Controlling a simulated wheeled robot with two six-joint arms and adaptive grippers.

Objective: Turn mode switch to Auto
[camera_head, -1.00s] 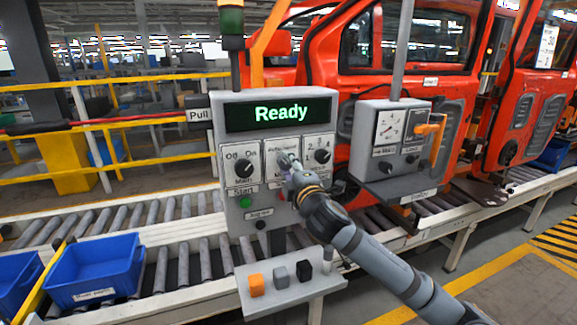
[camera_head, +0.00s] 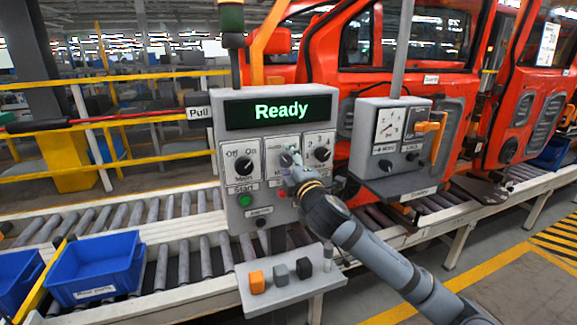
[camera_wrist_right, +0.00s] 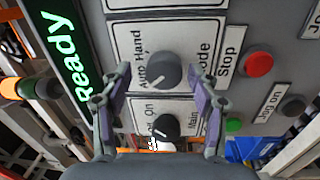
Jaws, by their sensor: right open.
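The mode switch is a round grey knob (camera_wrist_right: 164,73) on a white plate labelled "Auto Hand" and "Mode" in the right wrist view. In the head view the knob (camera_head: 286,158) is partly covered by my right gripper (camera_head: 291,172). My right gripper (camera_wrist_right: 160,82) is open, with one fingertip on either side of the knob in the wrist view. A gap shows between each finger and the knob; whether they touch is unclear. I cannot tell which way the knob points. My left gripper is out of view.
The Main switch (camera_wrist_right: 165,126) sits beside the mode switch. A red stop button (camera_wrist_right: 258,64) and green start button (camera_head: 245,200) are close by. The panel display (camera_head: 279,112) reads "Ready". A shelf (camera_head: 300,292) with small blocks juts out below.

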